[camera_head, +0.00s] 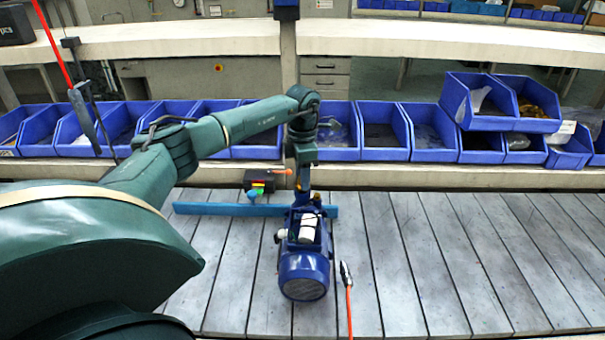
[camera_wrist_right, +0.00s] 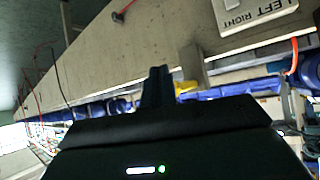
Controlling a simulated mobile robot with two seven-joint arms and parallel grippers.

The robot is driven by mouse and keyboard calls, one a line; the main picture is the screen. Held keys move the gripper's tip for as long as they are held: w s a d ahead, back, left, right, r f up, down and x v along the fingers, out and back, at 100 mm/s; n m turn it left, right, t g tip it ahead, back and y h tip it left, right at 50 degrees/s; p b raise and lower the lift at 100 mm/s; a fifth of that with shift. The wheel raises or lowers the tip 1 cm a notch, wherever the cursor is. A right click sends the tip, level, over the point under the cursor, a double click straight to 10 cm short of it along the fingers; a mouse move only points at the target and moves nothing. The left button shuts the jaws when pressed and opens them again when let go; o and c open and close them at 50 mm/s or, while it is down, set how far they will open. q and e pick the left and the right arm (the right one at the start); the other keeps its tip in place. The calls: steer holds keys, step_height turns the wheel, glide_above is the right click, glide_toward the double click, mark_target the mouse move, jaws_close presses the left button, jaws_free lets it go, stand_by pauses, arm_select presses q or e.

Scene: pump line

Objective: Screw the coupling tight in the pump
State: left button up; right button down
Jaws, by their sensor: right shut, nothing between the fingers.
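The blue pump (camera_head: 304,275) stands on the slatted bench in the head view, its round ribbed end toward me and a pale block on top. My left gripper (camera_head: 302,197) points down at the far end of the pump, very close to it or touching it. Its fingers are too small and dark to show whether they are open. I cannot make out the coupling; the gripper and pump body may hide it. My right gripper (camera_wrist_right: 156,88) shows in the right wrist view with its fingers together and empty, away from the pump.
A blue bar (camera_head: 215,209) lies across the bench behind the pump. A dark holder (camera_head: 258,180) with coloured handles stands behind it. A tool on an orange cable (camera_head: 348,300) lies right of the pump. Blue bins (camera_head: 383,135) line the back. The bench's right side is clear.

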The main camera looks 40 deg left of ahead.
arm_select(q)
steer(key=n, duration=0.3)
steer(key=shift+n, duration=0.3)
steer(key=n, duration=0.3)
stand_by(0.4)
steer(key=shift+c, duration=0.4)
jaws_close()
stand_by(0.3)
